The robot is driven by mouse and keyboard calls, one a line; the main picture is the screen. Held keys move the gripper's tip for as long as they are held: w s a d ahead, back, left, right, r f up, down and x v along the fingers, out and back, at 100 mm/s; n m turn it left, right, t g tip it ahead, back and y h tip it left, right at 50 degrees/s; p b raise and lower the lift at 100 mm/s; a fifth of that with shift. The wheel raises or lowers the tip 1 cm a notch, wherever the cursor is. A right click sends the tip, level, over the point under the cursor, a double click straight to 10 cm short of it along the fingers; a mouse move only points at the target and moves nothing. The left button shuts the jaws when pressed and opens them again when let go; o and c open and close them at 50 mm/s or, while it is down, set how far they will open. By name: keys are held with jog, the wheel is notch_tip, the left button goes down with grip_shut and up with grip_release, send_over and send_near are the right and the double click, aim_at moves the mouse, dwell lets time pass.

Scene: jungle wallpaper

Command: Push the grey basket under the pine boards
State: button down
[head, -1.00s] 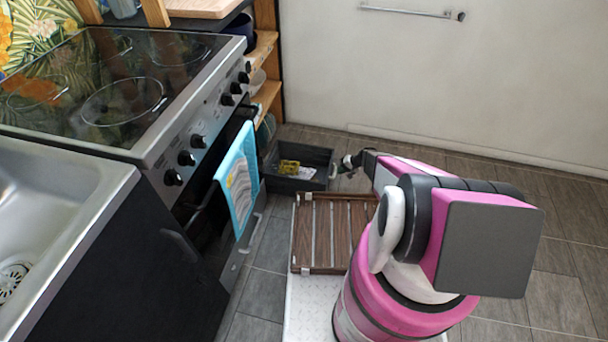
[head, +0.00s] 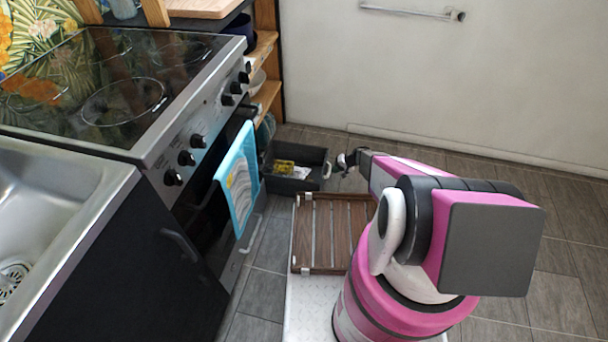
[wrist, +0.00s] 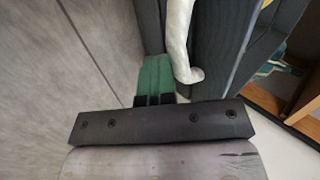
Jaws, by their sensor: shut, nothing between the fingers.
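The dark grey basket (head: 294,185) stands on the floor beyond the stove's far corner, with yellow and pale items in it. It is in front of and to the right of the pine boards (head: 267,94). Its white handle (wrist: 180,40) and grey wall (wrist: 222,50) show close up in the wrist view. My gripper (head: 343,160) is low at the basket's right side, by the handle. Its green fingertips (wrist: 155,75) are shut and empty, beside the handle; whether they touch it I cannot tell. The pine boards also show in the wrist view (wrist: 265,103).
The stove (head: 160,100) with a blue towel (head: 238,180) borders the left. A slatted brown wooden piece (head: 325,232) lies in front of the basket. A white wall (head: 430,80) closes off the back. Tiled floor is free on the right.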

aim_at(326, 168)
jog(key=shift+a, duration=0.5)
jog(key=shift+w+a, duration=0.15)
jog(key=shift+a, duration=0.85)
jog(key=shift+w+a, duration=0.15)
jog(key=shift+a, duration=0.95)
jog(key=shift+w+a, duration=0.15)
jog(key=shift+a, duration=0.8)
jog(key=shift+w+a, duration=0.1)
jog(key=shift+a, duration=0.9)
jog(key=shift+w+a, duration=0.2)
jog(key=shift+a, duration=1.8)
